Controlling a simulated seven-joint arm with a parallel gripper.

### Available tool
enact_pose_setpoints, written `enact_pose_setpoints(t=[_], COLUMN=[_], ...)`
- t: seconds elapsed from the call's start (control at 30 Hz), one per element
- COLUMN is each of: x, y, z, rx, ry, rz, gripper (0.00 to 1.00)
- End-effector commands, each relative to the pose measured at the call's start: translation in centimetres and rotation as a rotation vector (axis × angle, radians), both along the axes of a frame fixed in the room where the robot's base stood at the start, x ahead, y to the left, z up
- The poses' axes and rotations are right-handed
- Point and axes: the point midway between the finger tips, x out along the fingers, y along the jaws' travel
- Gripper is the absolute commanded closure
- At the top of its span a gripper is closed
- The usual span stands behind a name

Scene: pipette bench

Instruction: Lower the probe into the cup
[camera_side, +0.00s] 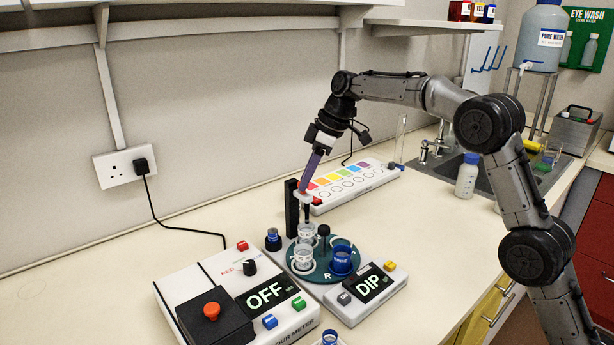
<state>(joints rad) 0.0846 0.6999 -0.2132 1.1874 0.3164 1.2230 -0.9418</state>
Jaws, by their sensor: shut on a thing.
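My gripper (306,186) points down over the turntable, its fingers closed at the top of a slim dark probe (307,213). The probe hangs upright beside a black post (291,210). Its lower end is just over or in the mouth of the rear clear cup (306,234); I cannot tell which. A second clear cup (303,259) stands in front of it and a blue cup (342,261) to the right, all on the round teal turntable (322,275). The box (366,294) in front reads "DIP".
A colour meter (235,300) reading "OFF" stands left of the turntable. A dark blue-banded jar (273,239) stands close behind. A strip of coloured pads (350,183) lies behind the gripper. The bench right of the box is clear.

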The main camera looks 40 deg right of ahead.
Motion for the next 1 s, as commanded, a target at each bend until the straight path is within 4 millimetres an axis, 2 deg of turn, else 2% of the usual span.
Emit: enact_pose_setpoints(t=[0.67, 1.0], x=[0.0, -0.1], y=[0.0, 0.0], z=[-0.1, -5.2], rx=[0.000, 0.000], ry=[0.001, 0.003], rz=[0.000, 0.000], gripper=[1.00, 1.00])
